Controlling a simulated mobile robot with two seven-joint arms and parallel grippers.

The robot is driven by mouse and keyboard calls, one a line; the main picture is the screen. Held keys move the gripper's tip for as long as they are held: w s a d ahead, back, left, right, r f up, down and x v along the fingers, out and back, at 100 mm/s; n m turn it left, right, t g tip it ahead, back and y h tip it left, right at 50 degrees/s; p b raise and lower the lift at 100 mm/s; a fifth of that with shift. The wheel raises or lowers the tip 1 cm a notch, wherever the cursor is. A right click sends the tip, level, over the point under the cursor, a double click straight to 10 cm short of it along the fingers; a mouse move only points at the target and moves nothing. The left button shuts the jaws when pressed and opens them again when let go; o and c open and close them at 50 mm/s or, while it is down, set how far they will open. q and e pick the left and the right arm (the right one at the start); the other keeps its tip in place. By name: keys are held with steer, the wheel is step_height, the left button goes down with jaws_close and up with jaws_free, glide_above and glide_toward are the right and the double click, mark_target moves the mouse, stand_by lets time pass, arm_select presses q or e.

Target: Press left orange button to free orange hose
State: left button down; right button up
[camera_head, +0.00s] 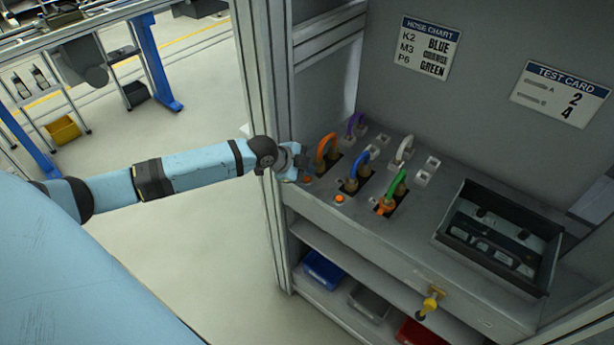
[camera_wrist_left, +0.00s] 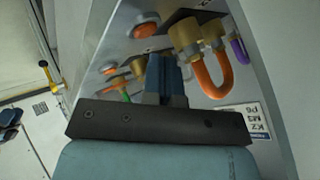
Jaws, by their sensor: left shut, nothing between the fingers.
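My left gripper (camera_head: 300,160) is shut and empty, just above the left end of the sloped grey panel. The left orange button (camera_head: 307,179) lies just below the fingertips; I cannot tell whether they touch. In the left wrist view the shut fingers (camera_wrist_left: 166,70) point towards the panel, with a round orange button (camera_wrist_left: 147,27) just beyond and left of their tips. The orange hose (camera_head: 325,148) is a loop with both ends at brass fittings, right beside the gripper. It also shows in the left wrist view (camera_wrist_left: 212,80). My right gripper is not in view.
Blue (camera_head: 354,170), green (camera_head: 397,184), purple (camera_head: 355,121) and white (camera_head: 404,147) hoses stand on the panel. Another orange button (camera_head: 339,198) is nearer the front. A dark tray (camera_head: 450,233) sits at the right. A frame post (camera_head: 264,110) stands close to my left wrist.

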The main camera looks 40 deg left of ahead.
mark_target(307, 180)
arm_select(q)
step_height(307, 180, up, 4)
steer(key=p, duration=0.3)
steer(key=shift+r+p, duration=0.55)
steer(key=shift+p, duration=0.2)
